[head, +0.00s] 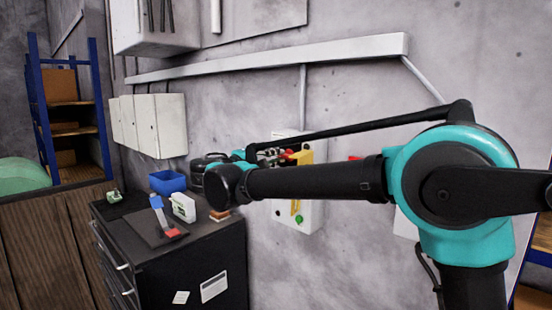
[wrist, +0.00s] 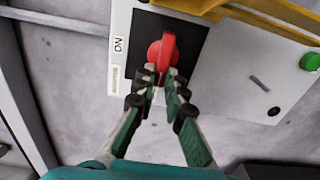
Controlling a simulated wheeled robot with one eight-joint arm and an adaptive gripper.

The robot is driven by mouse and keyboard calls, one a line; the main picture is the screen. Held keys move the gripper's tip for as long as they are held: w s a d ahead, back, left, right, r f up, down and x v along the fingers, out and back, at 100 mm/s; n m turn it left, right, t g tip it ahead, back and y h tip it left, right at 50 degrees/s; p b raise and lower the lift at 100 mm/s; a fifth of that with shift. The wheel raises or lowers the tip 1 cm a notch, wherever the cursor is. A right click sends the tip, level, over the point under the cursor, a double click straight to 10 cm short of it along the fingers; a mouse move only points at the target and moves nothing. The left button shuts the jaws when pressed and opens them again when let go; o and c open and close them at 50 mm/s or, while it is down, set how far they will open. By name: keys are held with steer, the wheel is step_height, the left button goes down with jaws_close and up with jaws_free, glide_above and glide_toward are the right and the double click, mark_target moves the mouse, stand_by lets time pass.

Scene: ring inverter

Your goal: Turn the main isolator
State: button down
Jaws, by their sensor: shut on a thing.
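The main isolator is a red rotary handle (wrist: 164,50) on a black square plate (wrist: 192,29) in the wrist view. The plate is on a light grey panel box (wrist: 232,85) with an "ON" label beside it. My gripper (wrist: 164,78) is shut on the lower end of the red handle, one finger on each side. In the head view the box (head: 313,218) is on the wall, partly hidden behind my arm. My gripper (head: 270,155) is at its upper part, where a bit of red shows; the handle's exact angle is hidden there.
A yellow bracket (wrist: 265,22) stands out from the box close to the handle. A green button (wrist: 310,62) and a small dark red one are on the same box. A black cabinet (head: 215,255) with a blue bin (head: 167,182) and small items stands at left.

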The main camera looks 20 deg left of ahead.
steer(key=c, duration=1.6)
jaws_free()
steer(key=v, duration=1.2)
steer(key=shift+f, duration=0.15)
